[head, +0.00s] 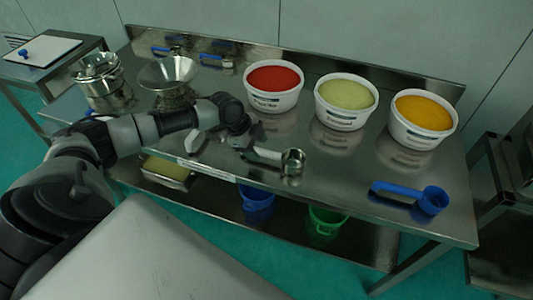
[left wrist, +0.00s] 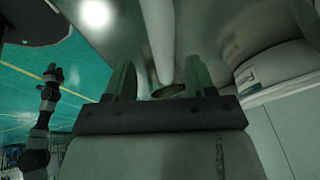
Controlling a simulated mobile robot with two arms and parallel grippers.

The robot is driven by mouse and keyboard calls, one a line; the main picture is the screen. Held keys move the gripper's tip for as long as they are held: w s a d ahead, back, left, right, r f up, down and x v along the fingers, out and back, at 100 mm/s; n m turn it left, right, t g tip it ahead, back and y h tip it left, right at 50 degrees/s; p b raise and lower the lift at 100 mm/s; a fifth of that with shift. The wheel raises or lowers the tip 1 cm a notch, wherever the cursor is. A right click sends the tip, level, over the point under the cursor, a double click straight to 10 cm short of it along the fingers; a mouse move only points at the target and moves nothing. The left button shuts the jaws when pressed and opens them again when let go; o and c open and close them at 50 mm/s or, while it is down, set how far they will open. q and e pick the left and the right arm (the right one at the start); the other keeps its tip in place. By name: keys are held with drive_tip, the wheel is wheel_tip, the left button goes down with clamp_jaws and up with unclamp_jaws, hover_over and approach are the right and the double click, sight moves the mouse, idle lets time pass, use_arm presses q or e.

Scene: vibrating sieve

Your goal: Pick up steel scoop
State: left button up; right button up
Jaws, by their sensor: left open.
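The steel scoop (head: 292,162) lies on the steel table near its front edge, its round cup to the right and its pale handle pointing left. My left gripper (head: 246,148) is open and low at the handle end of the scoop. In the left wrist view the pale handle (left wrist: 158,40) shows between the two spread fingers of the left gripper (left wrist: 160,78). I cannot tell whether a finger touches it. A dark jointed arm (left wrist: 45,105) at the left of that view looks like my right arm; its gripper is too small to read.
Tubs of red (head: 274,99), pale green (head: 340,118) and orange (head: 408,138) powder stand along the back. A blue scoop (head: 428,200) lies at the right. A sieve funnel (head: 168,72) and steel pots (head: 103,92) stand at the left. Blue (head: 256,203) and green (head: 325,218) buckets sit below.

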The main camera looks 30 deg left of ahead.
sight(261, 150)
use_arm(q)
drive_tip(key=x, duration=0.4)
drive_tip(key=shift+w, duration=0.25)
drive_tip(key=shift+r, duration=0.1)
drive_tip(key=c, duration=1)
